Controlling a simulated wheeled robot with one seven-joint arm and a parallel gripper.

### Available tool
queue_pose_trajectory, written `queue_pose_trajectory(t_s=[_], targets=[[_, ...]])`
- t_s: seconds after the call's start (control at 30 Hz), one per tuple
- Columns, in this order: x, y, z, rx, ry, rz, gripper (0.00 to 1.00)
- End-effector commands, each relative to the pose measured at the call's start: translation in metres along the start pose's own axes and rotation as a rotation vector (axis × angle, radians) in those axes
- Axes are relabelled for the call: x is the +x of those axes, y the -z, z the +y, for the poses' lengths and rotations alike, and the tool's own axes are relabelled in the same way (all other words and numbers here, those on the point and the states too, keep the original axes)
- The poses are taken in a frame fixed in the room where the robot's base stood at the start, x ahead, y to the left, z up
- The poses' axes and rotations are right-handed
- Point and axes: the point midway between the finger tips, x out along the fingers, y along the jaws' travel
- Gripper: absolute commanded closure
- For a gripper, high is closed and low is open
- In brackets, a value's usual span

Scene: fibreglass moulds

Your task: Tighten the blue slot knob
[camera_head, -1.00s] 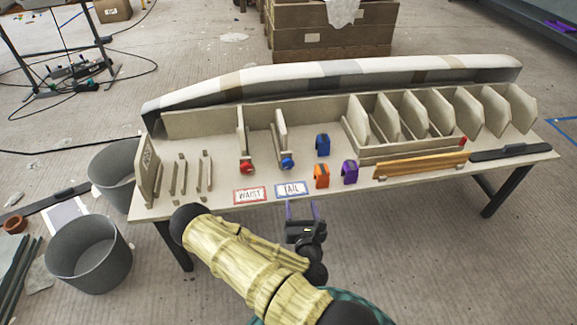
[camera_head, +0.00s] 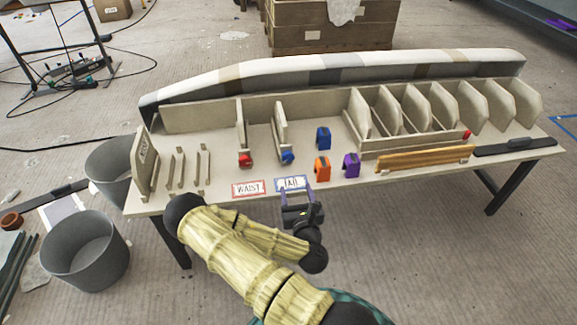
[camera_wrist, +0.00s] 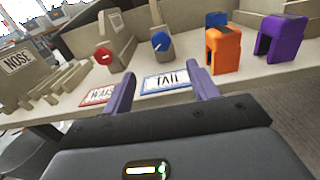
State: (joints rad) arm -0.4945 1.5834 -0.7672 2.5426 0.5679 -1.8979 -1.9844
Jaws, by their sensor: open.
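The blue slot knob (camera_head: 288,157) sits at the front end of an upright slot divider on the bench, above the TAIL label (camera_head: 291,184). It also shows in the wrist view (camera_wrist: 160,41), round with a light pointer mark. My gripper (camera_head: 295,191) is open and empty in front of the bench's front edge, by the TAIL label. In the wrist view its purple fingers (camera_wrist: 162,93) stand apart on either side of the TAIL label, with the blue knob beyond and between them. The gripper does not touch the knob.
The red knob (camera_head: 245,160) is left of the blue one, above the WAIST label (camera_head: 249,189). Orange (camera_head: 322,168), purple (camera_head: 351,165) and blue (camera_head: 323,138) clamp-like blocks stand to the right. A NOSE plate (camera_wrist: 17,62) is at the left end.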

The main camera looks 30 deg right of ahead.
Motion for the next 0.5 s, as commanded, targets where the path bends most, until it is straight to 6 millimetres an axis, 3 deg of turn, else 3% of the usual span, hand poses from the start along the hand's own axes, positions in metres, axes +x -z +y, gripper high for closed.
queue_pose_trajectory(t_s=[0.5], targets=[[0.04,0.004,-0.001,0.003,0.002,-0.005,0.41]])
